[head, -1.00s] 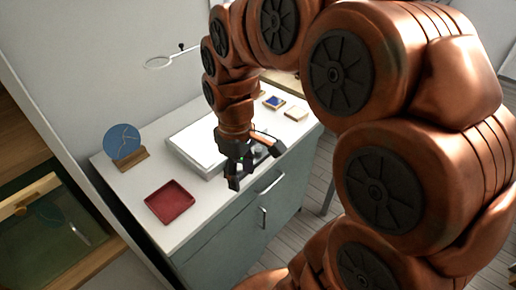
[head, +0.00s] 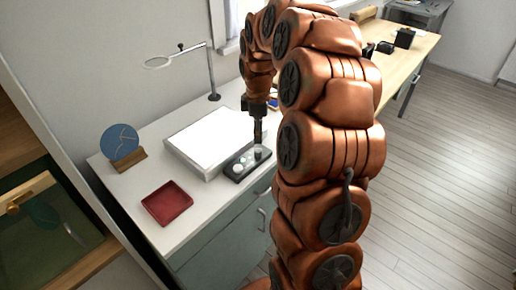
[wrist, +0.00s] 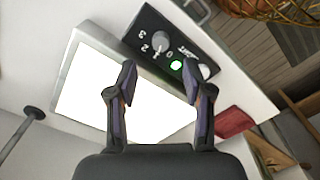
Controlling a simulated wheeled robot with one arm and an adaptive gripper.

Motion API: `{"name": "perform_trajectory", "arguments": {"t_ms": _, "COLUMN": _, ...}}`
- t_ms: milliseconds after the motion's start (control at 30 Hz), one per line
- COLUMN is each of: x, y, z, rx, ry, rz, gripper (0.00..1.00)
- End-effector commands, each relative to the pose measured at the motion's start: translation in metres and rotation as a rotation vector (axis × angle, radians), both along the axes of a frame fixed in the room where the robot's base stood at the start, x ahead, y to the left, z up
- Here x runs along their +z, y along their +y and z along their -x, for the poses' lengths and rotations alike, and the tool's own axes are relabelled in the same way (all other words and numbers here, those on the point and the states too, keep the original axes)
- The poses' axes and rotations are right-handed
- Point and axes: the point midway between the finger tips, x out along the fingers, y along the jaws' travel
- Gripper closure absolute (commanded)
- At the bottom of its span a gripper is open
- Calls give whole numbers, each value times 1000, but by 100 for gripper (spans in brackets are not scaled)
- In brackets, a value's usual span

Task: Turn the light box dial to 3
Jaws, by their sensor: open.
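The light box (head: 206,141) has a white glowing panel and lies on the cabinet top; it also shows in the wrist view (wrist: 118,92). Its black control strip (head: 236,172) runs along the front side. In the wrist view the strip (wrist: 186,38) bears a round grey dial (wrist: 160,41) with the marks 3, 2, 1 and 0 around it. A green lit spot and a pale round knob sit beside it. I cannot tell which mark the dial points at. My gripper (head: 258,138) is open and empty above the strip; its fingers (wrist: 160,84) are apart, touching nothing visible.
A red tray (head: 167,203) and a blue disc on a wooden stand (head: 124,147) are left of the light box. A magnifier on a stand (head: 212,80) rises behind it. A wooden table (head: 405,62) stands at the back right, with open floor before it.

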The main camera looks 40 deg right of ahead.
Motion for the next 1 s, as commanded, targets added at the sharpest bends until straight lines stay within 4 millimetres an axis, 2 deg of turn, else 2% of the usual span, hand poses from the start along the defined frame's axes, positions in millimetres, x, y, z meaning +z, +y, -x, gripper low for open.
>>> {"name": "perform_trajectory", "arguments": {"t_ms": 533, "x": -67, "y": 1, "z": 2, "rx": -1, "ry": 7, "rz": -2, "gripper": 49}}
{"name": "perform_trajectory", "arguments": {"t_ms": 867, "x": -72, "y": 1, "z": 1, "rx": -2, "ry": 2, "rz": 0, "gripper": 50}}
{"name": "perform_trajectory", "arguments": {"t_ms": 1000, "x": -72, "y": 1, "z": 1, "rx": -2, "ry": 2, "rz": 0, "gripper": 65}}
